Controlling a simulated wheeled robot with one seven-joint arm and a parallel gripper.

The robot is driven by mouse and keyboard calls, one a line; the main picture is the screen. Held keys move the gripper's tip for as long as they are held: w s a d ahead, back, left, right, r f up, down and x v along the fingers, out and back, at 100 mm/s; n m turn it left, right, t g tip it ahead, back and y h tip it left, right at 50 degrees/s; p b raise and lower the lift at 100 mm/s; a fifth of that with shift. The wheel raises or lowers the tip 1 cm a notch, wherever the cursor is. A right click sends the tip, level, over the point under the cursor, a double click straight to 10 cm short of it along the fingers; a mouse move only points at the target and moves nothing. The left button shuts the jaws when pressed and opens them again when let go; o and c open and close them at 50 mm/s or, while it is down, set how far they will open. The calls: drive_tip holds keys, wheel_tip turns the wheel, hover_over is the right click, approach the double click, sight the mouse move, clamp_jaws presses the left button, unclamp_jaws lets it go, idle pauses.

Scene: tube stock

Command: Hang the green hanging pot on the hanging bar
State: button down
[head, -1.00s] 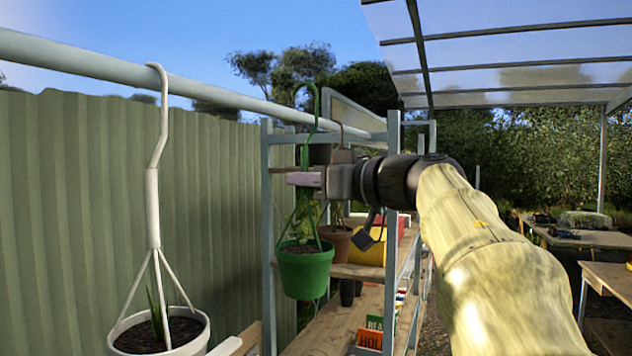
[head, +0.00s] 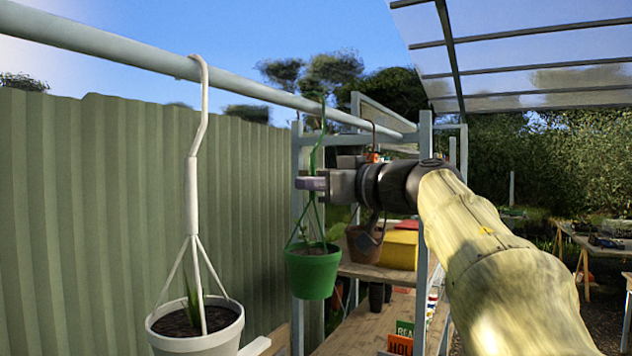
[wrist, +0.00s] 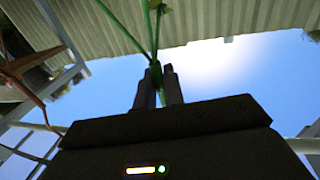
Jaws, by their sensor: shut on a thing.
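The green hanging pot (head: 312,272) hangs upright below my gripper (head: 312,183), with a small plant in it. My gripper is shut on the pot's green hanger, below its hook. In the wrist view, the green hanger (wrist: 155,45) runs between my closed fingers (wrist: 158,88). The hanging bar (head: 262,99) is a pale pipe running from upper left toward the shelf frame. The green hook's top overlaps the bar in the head view. I cannot tell whether it rests on the bar.
A white hanging pot (head: 196,322) hangs on the same bar at left, nearer the camera. A brown pot (head: 364,243) hangs beyond the green one. A shelf rack (head: 425,220) stands behind my gripper. A corrugated fence (head: 90,210) lies behind the bar.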

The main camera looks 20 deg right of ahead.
drive_tip(key=shift+f, duration=0.35)
drive_tip(key=c, duration=1.4)
unclamp_jaws()
drive_tip(key=b+v, duration=0.4)
drive_tip(key=v, duration=1.3)
drive_tip(key=shift+s, duration=0.2)
drive_tip(key=shift+d, duration=0.1)
